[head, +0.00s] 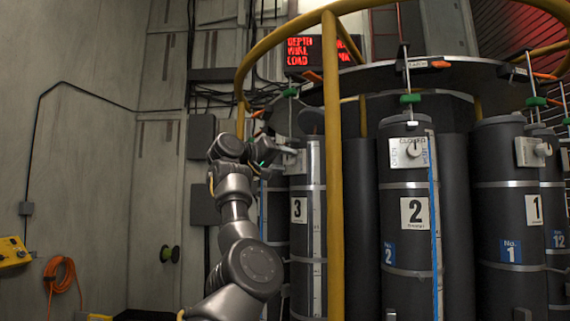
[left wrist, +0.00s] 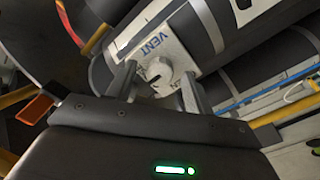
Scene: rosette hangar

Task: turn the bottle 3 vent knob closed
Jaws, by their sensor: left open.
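Bottle 3 (head: 298,247) is a dark cylinder with a white "3" label, left of the yellow post. Its light vent plate (head: 294,161) shows just right of my left gripper (head: 272,150). In the left wrist view the plate (left wrist: 153,46) reads "VENT", and the pale round vent knob (left wrist: 159,71) stands out from it. My left gripper (left wrist: 158,88) is open, with one finger on each side of the knob. I cannot tell whether the fingers touch it. The knob's closed mark cannot be read. My right gripper is not in view.
Bottle 2 (head: 406,245) and bottle 1 (head: 509,220) stand to the right with their own vent knobs. A yellow post (head: 333,200) and a yellow ring rail (head: 290,32) stand close to my left arm. The wall side at left is open.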

